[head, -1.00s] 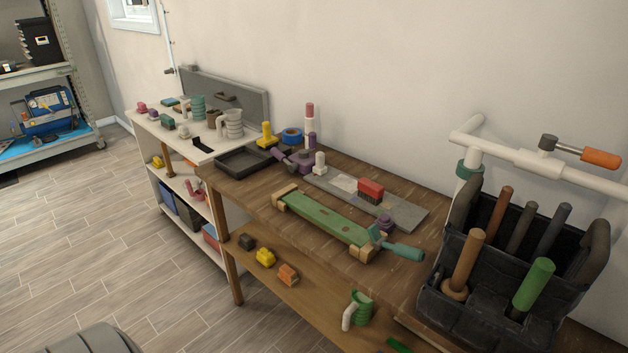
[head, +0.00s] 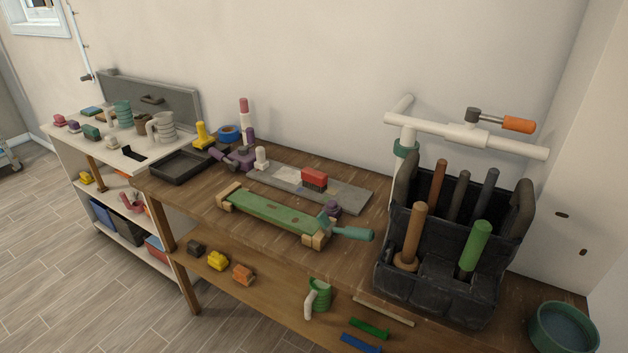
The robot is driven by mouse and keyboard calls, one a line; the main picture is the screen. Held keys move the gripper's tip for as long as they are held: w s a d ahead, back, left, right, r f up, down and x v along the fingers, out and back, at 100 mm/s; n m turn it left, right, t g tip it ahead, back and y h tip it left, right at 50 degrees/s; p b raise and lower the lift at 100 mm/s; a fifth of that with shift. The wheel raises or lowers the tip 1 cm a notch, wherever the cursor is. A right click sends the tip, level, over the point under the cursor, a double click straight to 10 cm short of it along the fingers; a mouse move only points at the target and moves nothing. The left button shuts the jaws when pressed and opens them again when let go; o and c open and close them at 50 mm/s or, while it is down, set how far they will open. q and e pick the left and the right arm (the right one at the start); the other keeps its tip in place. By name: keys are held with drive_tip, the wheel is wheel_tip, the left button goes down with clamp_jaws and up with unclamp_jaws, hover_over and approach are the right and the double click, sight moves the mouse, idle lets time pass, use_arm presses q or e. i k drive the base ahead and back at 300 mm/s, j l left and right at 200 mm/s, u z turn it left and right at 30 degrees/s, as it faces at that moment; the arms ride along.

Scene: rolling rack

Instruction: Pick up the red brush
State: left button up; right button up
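The red brush (head: 314,180) has a red top and dark bristles. It stands on a flat grey board (head: 346,195) on the wooden workbench (head: 372,255), near the back wall. Nothing covers it in the head view. Neither of my grippers is in view.
A green plank on wooden blocks (head: 268,213) lies in front of the brush. A small purple piece (head: 332,208) is close by. A black tool caddy (head: 440,285) stands to the right. A black tray (head: 182,165) is to the left. A lower shelf (head: 265,305) holds small items.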

sight(312, 179)
drive_tip(key=i+j+z, duration=0.15)
drive_tip(key=j, duration=0.3)
drive_tip(key=i+j+z, duration=0.15)
drive_tip(key=j, duration=0.35)
drive_tip(key=i+j+z, duration=0.15)
drive_tip(key=j, duration=0.35)
drive_tip(key=i+j+z, duration=0.15)
drive_tip(key=j, duration=0.35)
drive_tip(key=k, duration=0.05)
